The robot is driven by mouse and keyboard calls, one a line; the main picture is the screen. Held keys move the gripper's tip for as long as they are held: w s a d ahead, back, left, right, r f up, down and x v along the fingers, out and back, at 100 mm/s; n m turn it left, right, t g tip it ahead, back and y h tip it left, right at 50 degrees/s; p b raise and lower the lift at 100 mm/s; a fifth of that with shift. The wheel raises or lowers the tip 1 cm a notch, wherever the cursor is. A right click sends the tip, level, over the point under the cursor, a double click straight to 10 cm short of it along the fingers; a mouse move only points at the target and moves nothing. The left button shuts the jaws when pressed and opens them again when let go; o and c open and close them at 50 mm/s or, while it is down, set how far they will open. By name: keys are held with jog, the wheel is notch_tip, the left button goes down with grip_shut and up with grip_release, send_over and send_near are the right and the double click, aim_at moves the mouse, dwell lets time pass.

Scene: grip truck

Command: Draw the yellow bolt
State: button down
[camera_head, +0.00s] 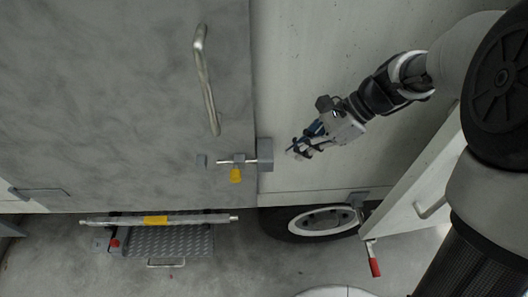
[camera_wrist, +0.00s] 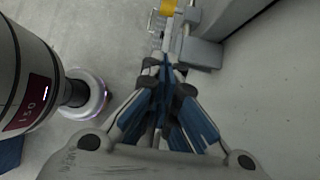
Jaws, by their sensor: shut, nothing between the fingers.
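The yellow bolt handle (camera_head: 236,175) hangs below a metal bolt rod on the grey door (camera_head: 120,90). The rod reaches into a grey catch block (camera_head: 265,154) at the door's right edge. My gripper (camera_head: 293,153) is to the right of the catch, shut and empty, apart from the handle. In the wrist view, the yellow handle (camera_wrist: 168,7) is at the top edge, partly cut off, beyond the closed fingertips (camera_wrist: 163,62). The grey block (camera_wrist: 202,52) is just right of the fingertips there.
A long metal handle (camera_head: 206,80) stands out from the door above the bolt. Below are a bar with a yellow band (camera_head: 156,220), a tread step (camera_head: 160,241) and a wheel (camera_head: 318,221). A white panel with a red-tipped lever (camera_head: 375,267) is at lower right.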

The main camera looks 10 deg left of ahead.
aim_at(232, 174)
jog(key=b+x, duration=0.2)
jog(key=x, duration=0.8)
jog(key=shift+s+a+f, duration=0.1)
jog(key=shift+s+f, duration=0.05)
jog(key=shift+f, duration=0.1)
jog(key=shift+s+a+f, duration=0.1)
jog(key=shift+s+a, duration=0.1)
jog(key=shift+a, duration=0.7)
jog(key=shift+s+a+f, duration=0.1)
jog(key=shift+s+a, duration=0.1)
jog(key=shift+a, duration=0.7)
jog(key=a, duration=0.3)
jog(key=s+a, duration=0.1)
jog(key=a, duration=0.2)
jog(key=shift+s+p, duration=0.25)
jog(key=shift+p, duration=0.05)
jog(key=shift+w, duration=0.1)
